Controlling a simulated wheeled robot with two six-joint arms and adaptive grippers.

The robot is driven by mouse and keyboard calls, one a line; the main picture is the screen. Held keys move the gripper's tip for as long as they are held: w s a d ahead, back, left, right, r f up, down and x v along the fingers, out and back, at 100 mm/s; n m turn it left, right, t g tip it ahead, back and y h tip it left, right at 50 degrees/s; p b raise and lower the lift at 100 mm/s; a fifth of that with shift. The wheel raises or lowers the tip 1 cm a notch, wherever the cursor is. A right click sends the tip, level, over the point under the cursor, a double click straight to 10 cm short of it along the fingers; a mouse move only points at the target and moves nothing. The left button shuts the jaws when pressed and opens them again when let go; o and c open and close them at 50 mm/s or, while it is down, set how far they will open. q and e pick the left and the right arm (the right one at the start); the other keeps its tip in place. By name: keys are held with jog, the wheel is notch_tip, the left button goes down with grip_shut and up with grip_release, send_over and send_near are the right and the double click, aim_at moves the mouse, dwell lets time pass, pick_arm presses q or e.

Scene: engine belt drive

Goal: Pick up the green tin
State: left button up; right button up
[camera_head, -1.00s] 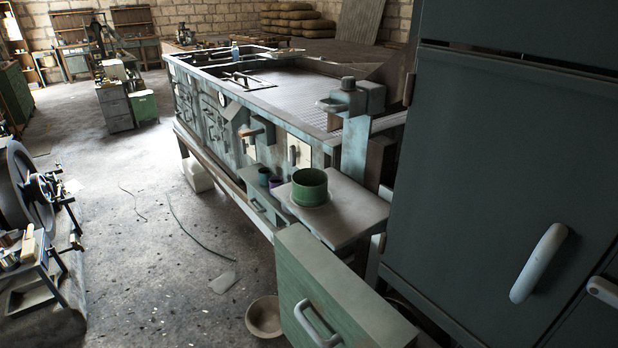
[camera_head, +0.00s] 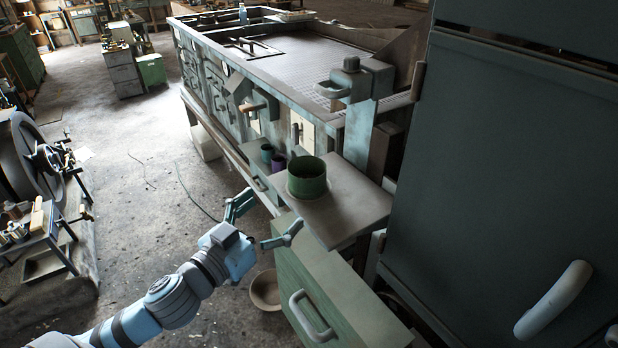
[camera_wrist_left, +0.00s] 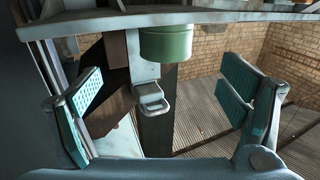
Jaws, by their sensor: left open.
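The green tin (camera_head: 307,180) is an open-topped cylinder standing upright on a grey shelf (camera_head: 345,205) beside the large workbench. My left gripper (camera_head: 268,222) is open and empty, in front of and lower left of the tin, apart from it. In the left wrist view the tin (camera_wrist_left: 166,44) shows at the top centre, with the open fingers spread to either side below it. My right gripper is in neither view.
A green drawer front (camera_head: 320,290) with a handle juts out below the shelf. A tall dark cabinet (camera_head: 500,170) blocks the right. A bowl (camera_head: 266,290) lies on the floor.

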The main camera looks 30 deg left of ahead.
aim_at(298, 185)
pick_arm(q)
jog(key=w, duration=0.2)
jog(key=w+b, duration=0.1)
jog(key=w, duration=0.3)
jog(key=shift+w+d, duration=0.3)
jog(key=w, duration=0.6)
jog(key=shift+w+d+r+b, duration=0.1)
jog(key=shift+d+r+b, duration=0.05)
jog(key=shift+r+b, duration=0.25)
jog(key=shift+w, duration=0.35)
jog(key=shift+s, duration=0.1)
jog(key=c, duration=1.4)
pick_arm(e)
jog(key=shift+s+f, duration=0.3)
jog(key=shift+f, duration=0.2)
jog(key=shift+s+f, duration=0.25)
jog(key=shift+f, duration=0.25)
